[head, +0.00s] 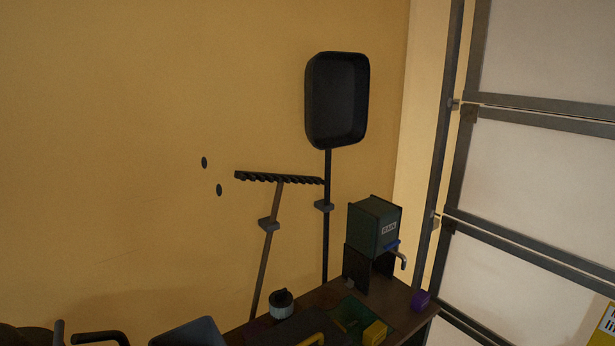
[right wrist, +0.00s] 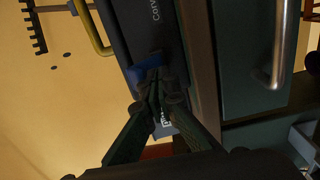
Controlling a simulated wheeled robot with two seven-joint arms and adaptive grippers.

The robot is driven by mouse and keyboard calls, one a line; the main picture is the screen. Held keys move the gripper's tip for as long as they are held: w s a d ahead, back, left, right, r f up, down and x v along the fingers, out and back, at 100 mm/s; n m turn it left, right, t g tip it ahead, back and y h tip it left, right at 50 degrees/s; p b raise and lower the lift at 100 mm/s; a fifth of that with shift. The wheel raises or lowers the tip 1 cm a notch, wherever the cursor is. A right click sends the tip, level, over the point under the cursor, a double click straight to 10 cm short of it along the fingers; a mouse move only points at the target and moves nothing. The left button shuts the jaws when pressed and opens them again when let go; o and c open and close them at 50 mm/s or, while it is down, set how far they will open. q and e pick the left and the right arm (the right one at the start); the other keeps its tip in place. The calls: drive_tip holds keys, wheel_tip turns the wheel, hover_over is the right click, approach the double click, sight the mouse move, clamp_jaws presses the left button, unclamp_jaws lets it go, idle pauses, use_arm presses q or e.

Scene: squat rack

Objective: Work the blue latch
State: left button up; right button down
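The blue latch (right wrist: 133,80) shows in the right wrist view on the face of a dark case (right wrist: 146,32) with pale lettering. The fingertips of my right gripper (right wrist: 155,88) meet in front of it and hide part of it. The fingers look closed together at the tips, and I cannot tell whether any of the latch is between them. A blue patch also shows in the gap lower between the fingers. My left gripper is in neither view. In the head view I do not see my right gripper or this latch for sure.
A yellow handle (right wrist: 92,28) and a metal bar handle (right wrist: 284,42) flank the case. In the head view, a green box (head: 372,226) with a blue-levered spout stands on a dark bench (head: 402,303). A rake (head: 266,240) and a shovel (head: 336,100) hang on the wall.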

drive_tip(key=shift+r, duration=0.1)
drive_tip(key=shift+w+a+r+p, duration=0.1)
drive_tip(key=shift+w+r+p, duration=0.05)
drive_tip(key=shift+r+p, duration=0.5)
